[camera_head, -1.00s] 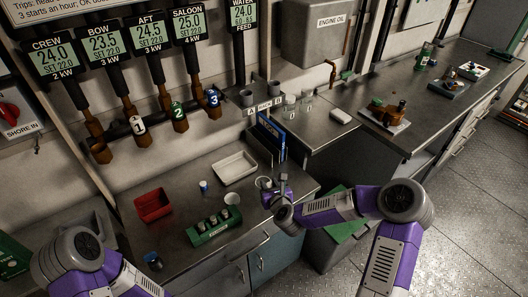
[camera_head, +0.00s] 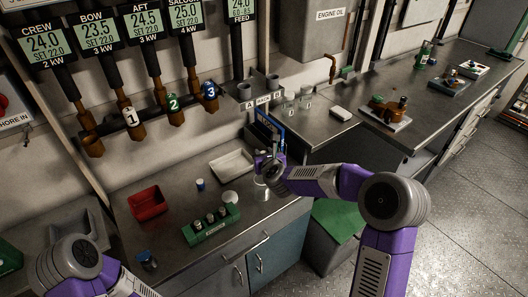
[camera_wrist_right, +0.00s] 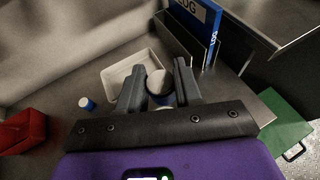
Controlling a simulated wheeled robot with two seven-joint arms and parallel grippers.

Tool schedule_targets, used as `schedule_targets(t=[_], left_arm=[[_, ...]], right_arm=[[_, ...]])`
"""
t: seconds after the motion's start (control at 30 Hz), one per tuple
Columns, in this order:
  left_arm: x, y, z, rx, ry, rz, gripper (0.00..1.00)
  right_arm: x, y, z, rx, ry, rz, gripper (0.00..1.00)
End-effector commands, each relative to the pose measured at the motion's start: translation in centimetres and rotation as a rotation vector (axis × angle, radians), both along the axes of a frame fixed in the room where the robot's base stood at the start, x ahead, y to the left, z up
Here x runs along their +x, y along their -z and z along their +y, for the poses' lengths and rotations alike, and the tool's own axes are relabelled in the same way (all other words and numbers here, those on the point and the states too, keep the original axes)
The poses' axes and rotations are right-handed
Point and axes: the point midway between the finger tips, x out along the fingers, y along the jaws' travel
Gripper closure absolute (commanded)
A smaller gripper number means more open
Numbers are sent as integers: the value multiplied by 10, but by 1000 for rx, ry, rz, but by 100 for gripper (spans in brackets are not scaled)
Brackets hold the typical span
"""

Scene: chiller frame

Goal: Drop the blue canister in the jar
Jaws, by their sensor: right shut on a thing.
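A small blue canister with a pale top (camera_head: 200,184) stands upright on the steel counter, left of the white tray; it also shows in the right wrist view (camera_wrist_right: 87,103). My right gripper (camera_head: 266,163) is over the counter's right part, by the blue binder. In the right wrist view its fingers (camera_wrist_right: 159,88) are closed on a pale round piece (camera_wrist_right: 157,81). A pale rim with blue patches shows below that piece, mostly hidden. A clear, jar-like vessel (camera_head: 259,180) stands under the gripper, partly covered. My left gripper is out of view.
A red bin (camera_head: 148,203), a white cup (camera_head: 230,197) and a green rack (camera_head: 211,227) with several small cylinders share the counter. The white tray (camera_head: 225,176) lies behind. A blue-lidded container (camera_head: 148,259) is at the front left. The blue binder (camera_head: 268,129) stands upright.

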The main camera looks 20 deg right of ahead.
Motion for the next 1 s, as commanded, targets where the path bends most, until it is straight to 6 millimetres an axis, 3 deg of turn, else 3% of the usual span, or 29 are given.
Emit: schedule_targets(t=[0.13,0.43,0.47,0.63,1.0], left_arm=[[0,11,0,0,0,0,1],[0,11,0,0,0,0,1],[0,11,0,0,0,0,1],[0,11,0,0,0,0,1],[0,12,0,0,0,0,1]], right_arm=[[0,17,0,1,0,1,94],[0,18,0,0,0,-1,94],[0,18,0,0,0,-1,64],[0,18,0,0,0,-1,38],[-4,16,0,0,0,-1,36]])
